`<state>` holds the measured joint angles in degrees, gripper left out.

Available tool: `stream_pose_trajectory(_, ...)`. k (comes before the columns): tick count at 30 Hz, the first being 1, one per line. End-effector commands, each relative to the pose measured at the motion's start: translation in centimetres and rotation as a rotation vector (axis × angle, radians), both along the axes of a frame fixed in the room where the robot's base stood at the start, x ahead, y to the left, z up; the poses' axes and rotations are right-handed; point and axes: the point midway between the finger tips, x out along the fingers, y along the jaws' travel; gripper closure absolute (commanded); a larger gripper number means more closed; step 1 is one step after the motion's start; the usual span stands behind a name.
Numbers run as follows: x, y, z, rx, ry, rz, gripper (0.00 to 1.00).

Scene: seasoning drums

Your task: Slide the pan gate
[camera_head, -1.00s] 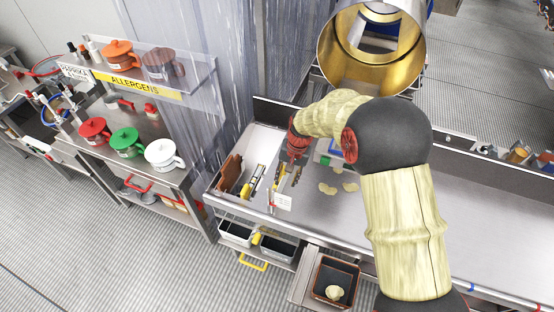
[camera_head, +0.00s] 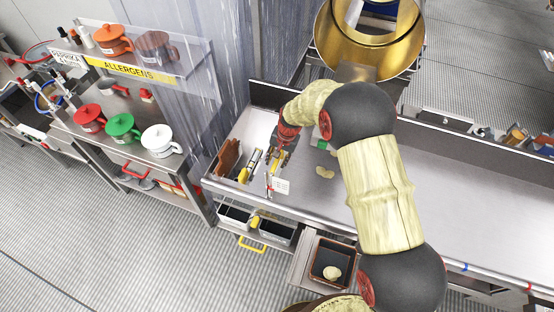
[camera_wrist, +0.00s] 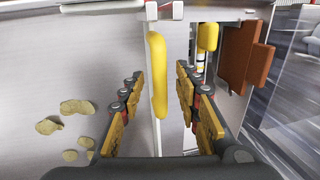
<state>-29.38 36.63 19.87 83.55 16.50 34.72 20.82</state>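My gripper (camera_head: 280,159) is at the left end of the steel table, pointing down over two upright yellow-handled items. In the wrist view my gripper (camera_wrist: 160,75) is open, with a finger on each side of a long yellow handle (camera_wrist: 157,75). I see space between the handle and the fingers on both sides. The handle is on a thin metal edge; I cannot tell for sure that this is the pan gate. A second yellow handle (camera_wrist: 207,36) is to the right, outside the fingers. In the head view my fingers partly hide the nearer handle.
A brown block (camera_wrist: 246,58) stands right of the handles. Several pale pieces (camera_wrist: 78,107) lie left of my gripper. A brass drum (camera_head: 335,50) is behind. The table's right part is clear.

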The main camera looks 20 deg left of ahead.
Motion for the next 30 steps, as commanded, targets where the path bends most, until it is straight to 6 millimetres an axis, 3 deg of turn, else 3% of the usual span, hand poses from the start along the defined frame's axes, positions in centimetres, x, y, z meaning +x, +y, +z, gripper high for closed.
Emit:
stream_pose_trajectory(6, 0.00, -0.01, -0.01, 0.000, 0.000, 0.000, 0.68)
stream_pose_trajectory(23, 0.00, -0.02, 0.00, 0.000, 0.000, 0.000, 1.00)
stream_pose_trajectory(30, 0.01, -0.02, 0.00, 0.000, 0.000, 0.000, 1.00)
